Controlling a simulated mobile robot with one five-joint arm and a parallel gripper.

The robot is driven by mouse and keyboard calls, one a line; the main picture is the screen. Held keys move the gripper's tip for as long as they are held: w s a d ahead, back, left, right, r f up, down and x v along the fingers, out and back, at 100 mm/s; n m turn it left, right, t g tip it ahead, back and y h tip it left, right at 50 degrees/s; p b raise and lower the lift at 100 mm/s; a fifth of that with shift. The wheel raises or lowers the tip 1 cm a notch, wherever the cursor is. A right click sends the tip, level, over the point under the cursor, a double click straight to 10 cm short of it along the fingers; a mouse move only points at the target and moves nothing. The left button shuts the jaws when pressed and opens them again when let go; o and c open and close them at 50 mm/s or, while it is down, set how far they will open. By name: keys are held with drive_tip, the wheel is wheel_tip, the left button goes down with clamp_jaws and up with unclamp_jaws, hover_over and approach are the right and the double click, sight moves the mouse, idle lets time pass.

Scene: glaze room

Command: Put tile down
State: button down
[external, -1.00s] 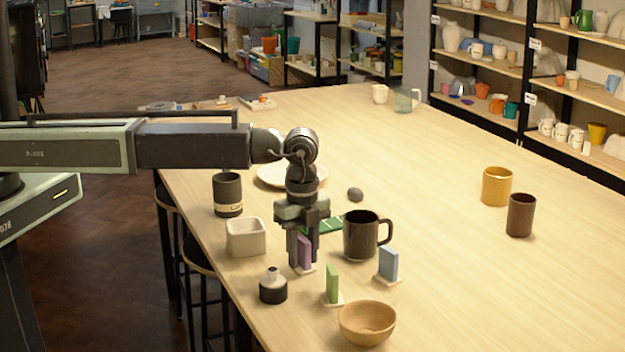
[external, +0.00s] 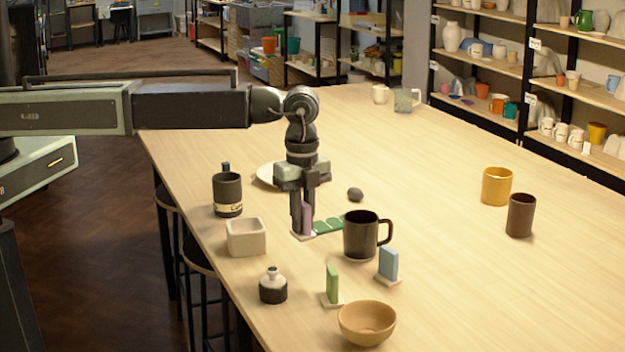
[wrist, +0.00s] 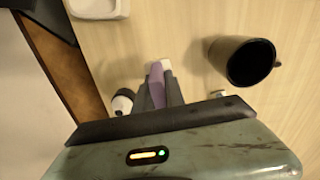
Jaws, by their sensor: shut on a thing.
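My gripper (external: 302,222) is shut on an upright purple tile (external: 307,217), which has a small pale foot. In the external view they are left of the black mug (external: 360,236) and beside a flat green piece (external: 328,225) on the table. I cannot tell whether the foot touches the tabletop. In the wrist view the purple tile (wrist: 156,84) shows between the fingers. A green tile (external: 332,283) and a blue tile (external: 388,263) stand upright on pale feet nearer the camera. My fingers partly hide the purple tile.
A square pale pot (external: 246,238) and a dark cup (external: 228,194) stand left of my gripper. A small bottle (external: 272,286) and a tan bowl (external: 367,323) are in front. A plate (external: 268,175) and a grey stone (external: 355,194) lie behind.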

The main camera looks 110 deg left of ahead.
wheel_tip(320, 180, up, 2)
drive_tip(key=shift+r+p, duration=0.1)
drive_tip(key=shift+p, duration=0.25)
drive_tip(key=shift+f, duration=0.2)
